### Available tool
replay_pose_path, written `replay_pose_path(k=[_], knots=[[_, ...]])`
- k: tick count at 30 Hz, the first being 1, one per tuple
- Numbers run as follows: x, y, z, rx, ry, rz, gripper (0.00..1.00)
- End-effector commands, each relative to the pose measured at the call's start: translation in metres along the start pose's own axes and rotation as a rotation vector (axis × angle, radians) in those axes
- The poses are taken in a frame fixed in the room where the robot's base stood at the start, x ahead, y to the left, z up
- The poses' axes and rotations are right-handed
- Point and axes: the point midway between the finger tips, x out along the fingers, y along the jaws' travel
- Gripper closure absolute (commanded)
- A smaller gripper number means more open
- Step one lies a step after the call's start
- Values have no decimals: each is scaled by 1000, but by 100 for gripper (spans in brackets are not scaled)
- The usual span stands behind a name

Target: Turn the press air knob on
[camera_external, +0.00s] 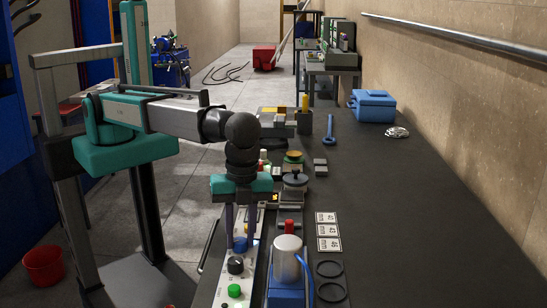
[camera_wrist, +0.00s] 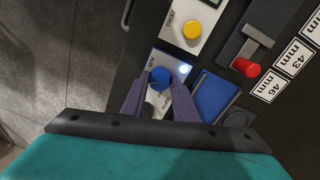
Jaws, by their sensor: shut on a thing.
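The press air knob is a round blue knob (camera_wrist: 160,78) on a pale panel marked AIR in the wrist view. It also shows in the external view (camera_external: 239,244), below my fingers. My gripper (camera_wrist: 159,87) points down over the panel, its two dark fingers shut on the blue knob from either side. In the external view my gripper (camera_external: 240,232) hangs over the panel strip. A small bluish-white light (camera_wrist: 185,68) glows beside the knob. The knob's lower part is partly hidden by the fingers, and its pointer mark cannot be made out.
A yellow ZERO knob (camera_wrist: 192,30) sits farther up the panel strip. A black knob (camera_external: 235,265) and a green button (camera_external: 234,291) are nearer the camera. A silver cylinder on a blue base (camera_external: 287,291), a red-tipped lever (camera_wrist: 246,67) and number cards (camera_external: 328,231) lie to the right.

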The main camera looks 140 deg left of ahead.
Motion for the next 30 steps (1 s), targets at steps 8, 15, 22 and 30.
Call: replay_pose_path(k=[8,15,22,30], knots=[[0,0,-1,0,2,0,95],[0,0,0,0,1,0,54],[-1,0,0,-1,1,0,54],[-14,0,0,-1,1,0,54]])
